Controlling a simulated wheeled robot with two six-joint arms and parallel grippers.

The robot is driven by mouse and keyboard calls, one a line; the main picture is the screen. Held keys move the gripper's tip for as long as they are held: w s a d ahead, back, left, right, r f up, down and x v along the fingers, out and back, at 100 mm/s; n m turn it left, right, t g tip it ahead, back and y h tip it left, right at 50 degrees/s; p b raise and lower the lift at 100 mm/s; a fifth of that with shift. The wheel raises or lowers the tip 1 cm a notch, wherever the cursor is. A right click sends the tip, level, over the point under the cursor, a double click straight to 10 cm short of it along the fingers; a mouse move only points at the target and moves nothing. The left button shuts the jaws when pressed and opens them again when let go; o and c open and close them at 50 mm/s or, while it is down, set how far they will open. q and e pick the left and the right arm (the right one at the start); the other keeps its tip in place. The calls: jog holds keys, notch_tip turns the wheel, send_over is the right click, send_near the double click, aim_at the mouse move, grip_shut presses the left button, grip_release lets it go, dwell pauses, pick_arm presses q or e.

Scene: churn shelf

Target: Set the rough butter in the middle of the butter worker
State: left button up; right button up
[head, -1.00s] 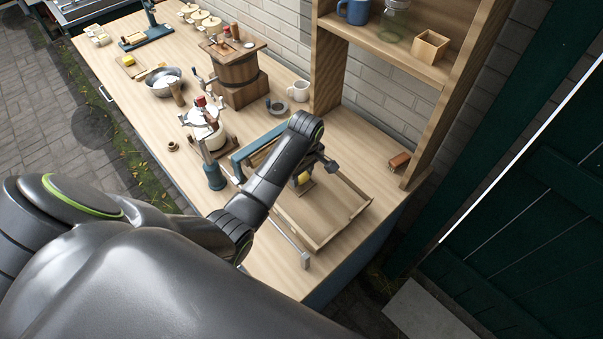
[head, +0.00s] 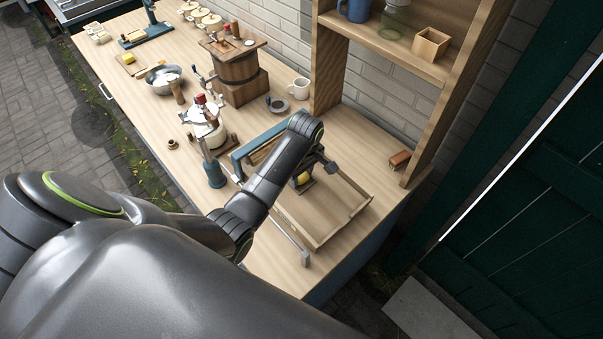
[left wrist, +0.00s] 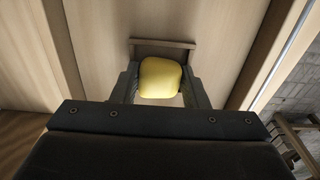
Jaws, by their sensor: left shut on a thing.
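The rough butter (left wrist: 160,78) is a rounded yellow lump between the fingers of my left gripper (left wrist: 158,88) in the left wrist view. I cannot tell whether the butter touches the tray floor. My arm hides part of the tray. My right gripper is not in view.
A white and blue hand-cranked machine (head: 209,137) stands left of the tray. A wooden churn (head: 238,78), a white mug (head: 299,89) and a metal bowl (head: 163,80) stand farther back. The shelf post (head: 328,75) rises behind. The tray's near part is clear.

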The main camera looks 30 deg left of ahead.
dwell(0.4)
pick_arm(q)
jog(key=o, duration=1)
jog(key=shift+c, duration=0.4)
jog(key=c, duration=0.3)
jog(key=shift+r, duration=0.15)
jog(key=shift+d+r, duration=0.2)
jog(key=shift+r, duration=2.8)
jog(key=shift+s, duration=0.1)
